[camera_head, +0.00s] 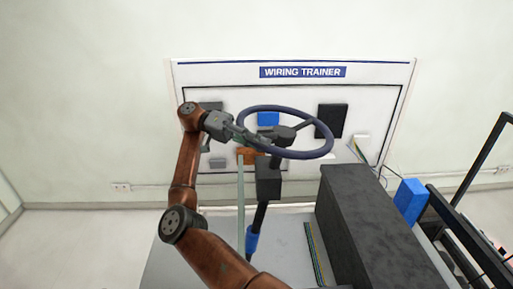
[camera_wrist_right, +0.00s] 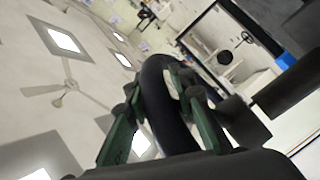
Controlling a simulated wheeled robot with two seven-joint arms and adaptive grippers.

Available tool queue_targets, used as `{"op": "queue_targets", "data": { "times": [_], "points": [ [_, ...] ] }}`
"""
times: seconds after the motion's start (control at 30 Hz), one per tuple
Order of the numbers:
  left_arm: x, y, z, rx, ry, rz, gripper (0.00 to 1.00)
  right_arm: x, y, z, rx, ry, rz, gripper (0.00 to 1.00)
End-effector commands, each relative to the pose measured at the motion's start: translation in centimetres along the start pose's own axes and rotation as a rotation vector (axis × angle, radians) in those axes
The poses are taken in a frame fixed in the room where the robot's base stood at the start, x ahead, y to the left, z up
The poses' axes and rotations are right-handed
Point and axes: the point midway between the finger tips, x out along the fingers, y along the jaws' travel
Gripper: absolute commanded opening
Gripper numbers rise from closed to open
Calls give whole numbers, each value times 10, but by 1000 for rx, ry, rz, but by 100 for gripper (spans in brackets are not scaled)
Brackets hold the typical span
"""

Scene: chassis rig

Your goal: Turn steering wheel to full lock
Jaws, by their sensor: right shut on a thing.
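The steering wheel (camera_head: 331,140) has a dark blue-purple rim and a dark hub, and sits tilted on a black steering column (camera_head: 268,180). My right gripper (camera_head: 241,133) is at the left side of the rim, shut on it. In the right wrist view the dark rim (camera_wrist_right: 165,108) passes between the green fingers of my right gripper (camera_wrist_right: 176,75). Part of the hub and spokes shows at the right of that view. My left gripper is not in view.
A white Wiring Trainer board (camera_head: 220,75) stands behind the wheel. A large dark box (camera_head: 365,215) lies right of the column, with a blue block (camera_head: 411,201) beyond it. A thin pale upright bar (camera_head: 241,205) stands left of the column.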

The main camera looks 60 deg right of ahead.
Motion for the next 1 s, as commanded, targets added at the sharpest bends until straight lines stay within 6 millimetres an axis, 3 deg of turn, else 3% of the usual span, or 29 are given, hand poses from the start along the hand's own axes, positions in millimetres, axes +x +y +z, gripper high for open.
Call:
{"op": "queue_targets", "data": {
  "times": [0.27, 0.3, 0.5, 0.83, 1.0],
  "points": [
    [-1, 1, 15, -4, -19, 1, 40, -1, 4, -4, 7, 11, 0, 0],
    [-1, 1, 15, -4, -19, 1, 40, -1, 4, -4, 7, 11, 0, 22],
    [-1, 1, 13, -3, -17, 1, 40, -1, 3, -3, 5, 8, 0, 36],
    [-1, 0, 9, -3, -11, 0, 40, -1, 3, -2, 2, 4, 0, 37],
    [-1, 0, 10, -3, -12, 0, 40, -3, 22, -13, 5, 4, -1, 37]
  ]
}}
